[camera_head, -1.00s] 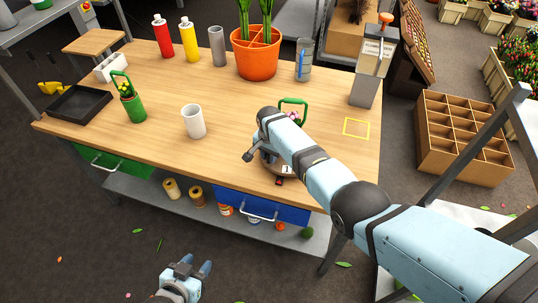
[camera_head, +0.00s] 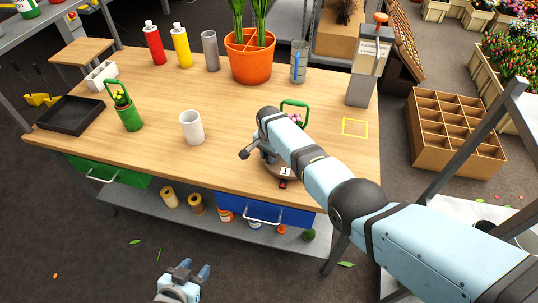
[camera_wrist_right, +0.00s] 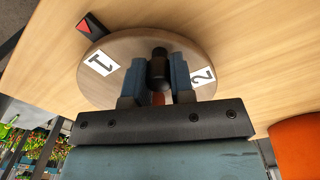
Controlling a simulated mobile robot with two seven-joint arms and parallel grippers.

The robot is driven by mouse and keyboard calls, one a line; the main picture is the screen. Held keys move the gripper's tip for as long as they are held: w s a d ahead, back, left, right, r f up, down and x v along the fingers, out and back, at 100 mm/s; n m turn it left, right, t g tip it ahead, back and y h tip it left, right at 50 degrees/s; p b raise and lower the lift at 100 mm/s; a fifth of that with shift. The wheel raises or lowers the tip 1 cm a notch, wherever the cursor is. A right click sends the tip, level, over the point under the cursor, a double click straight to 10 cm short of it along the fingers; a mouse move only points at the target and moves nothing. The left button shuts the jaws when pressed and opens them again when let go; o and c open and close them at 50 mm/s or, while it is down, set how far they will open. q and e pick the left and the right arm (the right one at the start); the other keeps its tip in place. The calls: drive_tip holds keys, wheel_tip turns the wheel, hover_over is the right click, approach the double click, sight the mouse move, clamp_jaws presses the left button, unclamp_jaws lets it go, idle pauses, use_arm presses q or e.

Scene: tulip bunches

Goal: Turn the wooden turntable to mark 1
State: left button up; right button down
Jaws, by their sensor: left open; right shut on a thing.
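The wooden turntable (camera_wrist_right: 120,90) is a round disc on the table, with a white label 1 (camera_wrist_right: 100,62) and a white label 2 (camera_wrist_right: 202,76). A black block with a red triangle (camera_wrist_right: 90,26) stands at its edge, near label 1 but not squarely in line with it. My right gripper (camera_wrist_right: 158,72) is shut on the black knob (camera_wrist_right: 159,66) of the turntable. In the head view my right arm hides most of the turntable (camera_head: 270,170). My left gripper (camera_head: 193,269) is open and empty, low in front of the table.
A green-handled basket (camera_head: 294,104) stands partly behind my right arm. A white cup (camera_head: 191,128), an orange pot (camera_head: 250,62) and a grey dispenser (camera_head: 362,85) stand on the table (camera_head: 235,105). A yellow square outline (camera_head: 355,127) at right is empty.

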drive_tip(key=shift+w+r, duration=0.15)
drive_tip(key=shift+r, duration=0.05)
drive_tip(key=c, duration=1.2)
unclamp_jaws()
drive_tip(key=shift+o, duration=1.1)
drive_tip(key=shift+f, duration=0.15)
drive_tip(key=shift+r, duration=0.3)
wheel_tip(320, 180, up, 4)
drive_tip(key=shift+r+p, duration=0.2)
drive_tip(key=shift+p, duration=0.7)
wheel_tip(320, 180, up, 9)
drive_tip(key=shift+f, duration=0.1)
